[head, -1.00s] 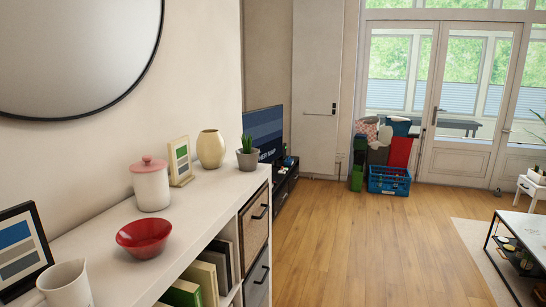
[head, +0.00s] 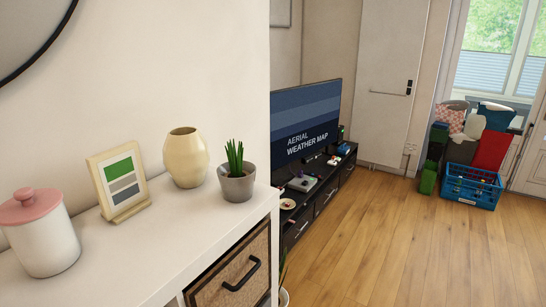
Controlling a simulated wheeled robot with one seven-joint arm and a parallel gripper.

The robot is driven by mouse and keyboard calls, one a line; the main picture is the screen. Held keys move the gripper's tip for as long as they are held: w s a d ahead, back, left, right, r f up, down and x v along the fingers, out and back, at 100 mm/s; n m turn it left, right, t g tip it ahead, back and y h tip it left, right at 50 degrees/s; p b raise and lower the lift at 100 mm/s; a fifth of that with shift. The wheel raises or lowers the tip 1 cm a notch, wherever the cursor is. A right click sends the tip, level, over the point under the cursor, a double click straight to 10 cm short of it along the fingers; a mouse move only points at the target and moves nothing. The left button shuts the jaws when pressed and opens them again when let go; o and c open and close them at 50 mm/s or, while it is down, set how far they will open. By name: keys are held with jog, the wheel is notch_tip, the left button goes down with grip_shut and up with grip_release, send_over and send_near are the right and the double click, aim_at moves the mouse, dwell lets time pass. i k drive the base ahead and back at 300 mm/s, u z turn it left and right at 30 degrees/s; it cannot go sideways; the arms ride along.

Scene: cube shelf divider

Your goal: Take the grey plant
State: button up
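The grey plant (head: 237,184) is a green spiky succulent in a small grey pot. It stands upright near the far right end of the white shelf top (head: 165,250), in the head view. A cream vase (head: 186,158) stands just to its left. Nothing covers the plant. My gripper is not in view.
On the shelf top, a framed card (head: 120,182) and a white jar with a pink lid (head: 42,235) stand further left. A wicker drawer (head: 233,275) is below. A TV (head: 306,122) on a low black stand (head: 325,200) is beyond. The wood floor (head: 410,255) at right is clear.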

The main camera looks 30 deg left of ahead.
aim_at(237, 176)
jog(key=i, duration=0.75)
jog(key=u, duration=2.95)
